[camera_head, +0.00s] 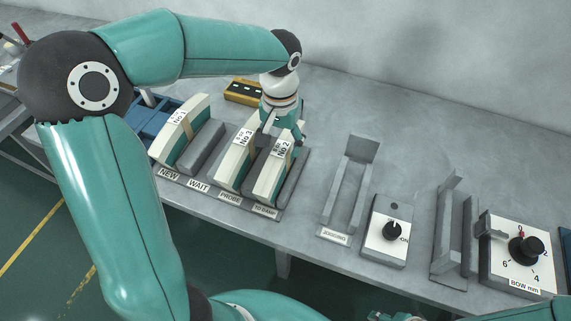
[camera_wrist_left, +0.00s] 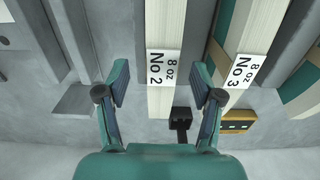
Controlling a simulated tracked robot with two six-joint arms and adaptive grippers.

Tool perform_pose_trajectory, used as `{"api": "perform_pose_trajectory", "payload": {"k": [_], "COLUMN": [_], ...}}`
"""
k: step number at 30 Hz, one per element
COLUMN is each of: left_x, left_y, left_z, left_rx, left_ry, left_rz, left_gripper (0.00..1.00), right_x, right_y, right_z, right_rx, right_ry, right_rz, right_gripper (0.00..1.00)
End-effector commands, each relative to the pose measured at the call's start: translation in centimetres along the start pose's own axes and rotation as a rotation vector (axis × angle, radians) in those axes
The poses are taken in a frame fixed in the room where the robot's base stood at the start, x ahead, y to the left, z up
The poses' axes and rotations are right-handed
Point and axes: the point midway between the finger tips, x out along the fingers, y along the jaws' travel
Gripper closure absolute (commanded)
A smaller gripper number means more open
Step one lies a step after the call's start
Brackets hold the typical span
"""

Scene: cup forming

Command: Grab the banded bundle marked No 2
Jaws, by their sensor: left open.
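The bundle marked No 2 (camera_head: 273,176) stands in the rack slot by the TO DAMP label, cream with a green side and a band. In the left wrist view the No 2 bundle (camera_wrist_left: 172,95) lies between the spread fingers of my left gripper (camera_wrist_left: 160,100), with a gap on each side. In the head view my left gripper (camera_head: 283,128) is over the far end of this bundle. It is open and holds nothing. The bundle marked No 3 (camera_head: 236,162) stands just to the left; it also shows in the wrist view (camera_wrist_left: 243,62).
The No 1 bundle (camera_head: 182,130) stands further left, by the NEW label. A yellow-black device (camera_head: 243,92) lies behind the rack. To the right are an empty grey holder (camera_head: 348,185), an ON knob box (camera_head: 388,232) and a BOW mm dial (camera_head: 522,250).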

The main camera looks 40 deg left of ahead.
Motion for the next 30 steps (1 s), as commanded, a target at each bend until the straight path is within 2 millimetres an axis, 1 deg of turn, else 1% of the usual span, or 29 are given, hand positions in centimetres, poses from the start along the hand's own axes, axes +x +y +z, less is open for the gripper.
{"api": "perform_pose_trajectory", "payload": {"k": [1, 8, 11, 15, 18, 21, 26, 28, 30], "left_x": [0.6, 1.9, 3.1, 5.2, 6.1, 6.4, 6.4, 6.4, 6.4], "left_y": [-0.1, -0.1, -0.2, -0.2, -0.2, -0.2, -0.2, -0.2, -0.2], "left_z": [0.1, -0.1, -0.4, -0.7, -0.7, -0.8, -0.8, -0.8, -0.8], "left_rx": [-0.001, -0.001, -0.002, -0.001, -0.001, -0.001, -0.001, -0.001, -0.001], "left_ry": [-0.003, -0.003, -0.005, -0.004, -0.002, -0.001, 0.000, 0.000, 0.000], "left_rz": [-0.001, -0.001, 0.000, -0.001, 0.000, 0.000, 0.000, 0.000, 0.000], "left_gripper": [0.33, 0.33, 0.33, 0.33, 0.33, 0.33, 0.33, 0.42, 0.53], "right_x": [0.0, -0.1, -0.4, -0.6, -0.6, -0.6, -0.6, -0.6, -0.6], "right_y": [0.0, -0.1, -0.1, -0.2, -0.2, -0.2, -0.2, -0.2, -0.2], "right_z": [0.0, 0.0, 0.0, 0.0, 0.0, 0.0, 0.0, 0.0, 0.0], "right_rx": [0.000, 0.000, 0.000, 0.000, 0.000, 0.000, 0.000, 0.000, 0.000], "right_ry": [0.000, 0.000, 0.000, 0.000, 0.000, 0.000, 0.000, 0.000, 0.000], "right_rz": [0.000, 0.000, 0.000, 0.000, 0.000, 0.000, 0.000, 0.000, 0.000], "right_gripper": [0.53, 0.53, 0.53, 0.53, 0.53, 0.53, 0.53, 0.53, 0.53]}}
